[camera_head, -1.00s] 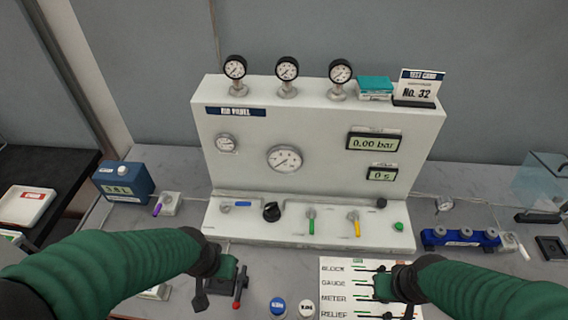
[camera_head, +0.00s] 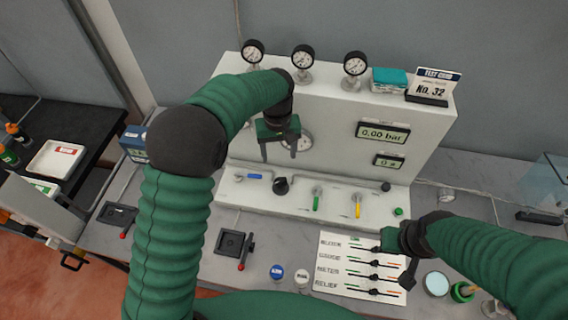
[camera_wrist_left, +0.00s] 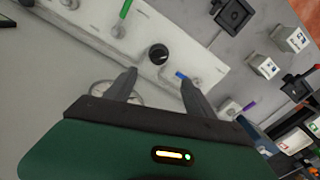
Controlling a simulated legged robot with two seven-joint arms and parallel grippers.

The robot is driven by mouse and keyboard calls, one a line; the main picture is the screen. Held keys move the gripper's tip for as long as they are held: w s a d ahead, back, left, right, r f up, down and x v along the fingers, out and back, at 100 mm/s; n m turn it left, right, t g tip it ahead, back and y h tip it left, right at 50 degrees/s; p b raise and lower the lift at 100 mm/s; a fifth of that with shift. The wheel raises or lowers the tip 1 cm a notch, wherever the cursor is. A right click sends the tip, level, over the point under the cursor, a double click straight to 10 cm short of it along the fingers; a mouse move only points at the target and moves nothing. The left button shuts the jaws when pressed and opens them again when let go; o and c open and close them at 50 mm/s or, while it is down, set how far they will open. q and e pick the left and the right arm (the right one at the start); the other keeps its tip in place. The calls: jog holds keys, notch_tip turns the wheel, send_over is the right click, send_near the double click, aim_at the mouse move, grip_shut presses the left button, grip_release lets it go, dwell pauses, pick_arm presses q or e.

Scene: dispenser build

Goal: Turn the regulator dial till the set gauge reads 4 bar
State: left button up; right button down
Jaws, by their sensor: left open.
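The black regulator dial (camera_head: 281,185) sits on the white lower ledge of the panel, between a blue lever and a green lever. It also shows in the left wrist view (camera_wrist_left: 158,54). My left gripper (camera_head: 279,152) is open and empty in front of the panel, above the dial and apart from it. A round white gauge (camera_head: 306,142) on the panel face is partly hidden behind this gripper; its reading cannot be made out. The smaller panel gauge is hidden by my left arm. My right gripper (camera_head: 385,246) is over the white card; its jaw state is unclear.
A digital display (camera_head: 383,132) reads 0.00 bar. Several black-rimmed gauges, one here (camera_head: 303,57), stand on the panel top. The green lever (camera_head: 316,201) and yellow lever (camera_head: 357,207) stand right of the dial. A printed card (camera_head: 330,268) lies in front.

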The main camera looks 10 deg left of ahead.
pick_arm(q)
jog(key=w+d, duration=0.1)
jog(key=p, duration=0.3)
send_over(281, 180)
jog(key=a, duration=0.1)
jog(key=f, duration=0.6)
jog(key=shift+s+f, duration=0.15)
jog(key=shift+s, duration=0.15)
jog(key=f, duration=0.3)
jog(key=f+p, duration=0.1)
jog(key=shift+w+f, duration=0.3)
jog(key=f, duration=0.2)
jog(key=d+f+p, duration=0.1)
jog(key=f, duration=0.1)
jog(key=shift+d+f, duration=0.15)
jog(key=shift+d, duration=0.05)
jog(key=shift+d+f, duration=0.15)
jog(key=shift+f, duration=0.1)
jog(key=shift+a, duration=0.35)
jog(key=shift+c, duration=0.2)
jog(key=shift+a+f, duration=0.15)
jog(key=shift+a, duration=0.15)
jog(key=c, duration=0.5)
jog(key=shift+c, duration=1)
jog(key=shift+d, duration=0.4)
jog(key=c, duration=0.6)
pick_arm(e)
jog(key=w+v, duration=0.1)
jog(key=v, duration=0.5)
jog(key=shift+a, duration=0.15)
